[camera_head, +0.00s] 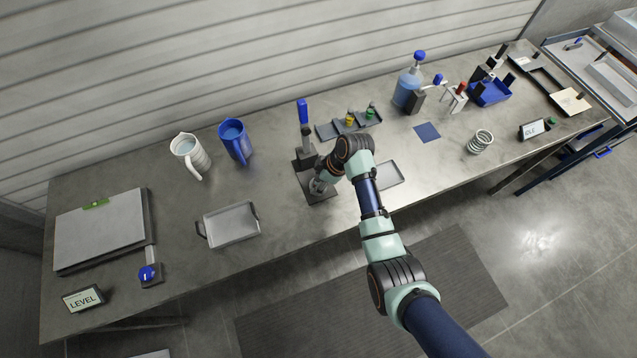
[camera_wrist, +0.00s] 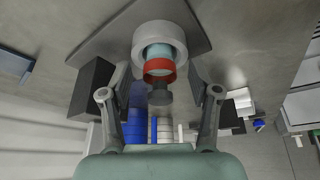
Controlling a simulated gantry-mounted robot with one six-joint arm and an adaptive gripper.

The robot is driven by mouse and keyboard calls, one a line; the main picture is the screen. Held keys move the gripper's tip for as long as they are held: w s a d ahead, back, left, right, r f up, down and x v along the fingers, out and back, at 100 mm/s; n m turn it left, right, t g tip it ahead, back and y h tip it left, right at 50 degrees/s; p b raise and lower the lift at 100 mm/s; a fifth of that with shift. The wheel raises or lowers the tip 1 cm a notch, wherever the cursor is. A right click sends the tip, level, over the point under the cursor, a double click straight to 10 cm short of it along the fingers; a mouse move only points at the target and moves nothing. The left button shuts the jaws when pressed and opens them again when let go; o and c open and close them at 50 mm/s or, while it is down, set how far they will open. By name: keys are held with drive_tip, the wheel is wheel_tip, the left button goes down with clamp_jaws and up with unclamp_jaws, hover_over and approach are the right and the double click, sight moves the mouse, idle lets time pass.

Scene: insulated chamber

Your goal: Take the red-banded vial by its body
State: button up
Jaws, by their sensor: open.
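The red-banded vial (camera_wrist: 159,68) shows in the wrist view, with a pale blue body, a red band and a dark grey end toward me. A thick pale grey ring (camera_wrist: 160,37) surrounds its far part, over a dark plate (camera_wrist: 104,35). My gripper (camera_wrist: 160,76) is open, with one finger on each side of the vial and visible gaps between. In the head view my gripper (camera_head: 319,185) is low over the dark base of a blue-handled stand (camera_head: 304,113); my arm hides most of the vial there.
The stand's dark upright block (camera_wrist: 92,88) is close to my left finger in the wrist view. In the head view, a grey tray (camera_head: 232,222) lies left, a flat tray (camera_head: 387,174) right, and a vial rack (camera_head: 328,131) behind. A blue jug (camera_head: 235,140) and white jug (camera_head: 190,154) stand back left.

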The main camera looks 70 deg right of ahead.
clamp_jaws()
drive_tip(key=shift+r, duration=0.1)
wheel_tip(320, 180, up, 20)
drive_tip(key=p, duration=0.4)
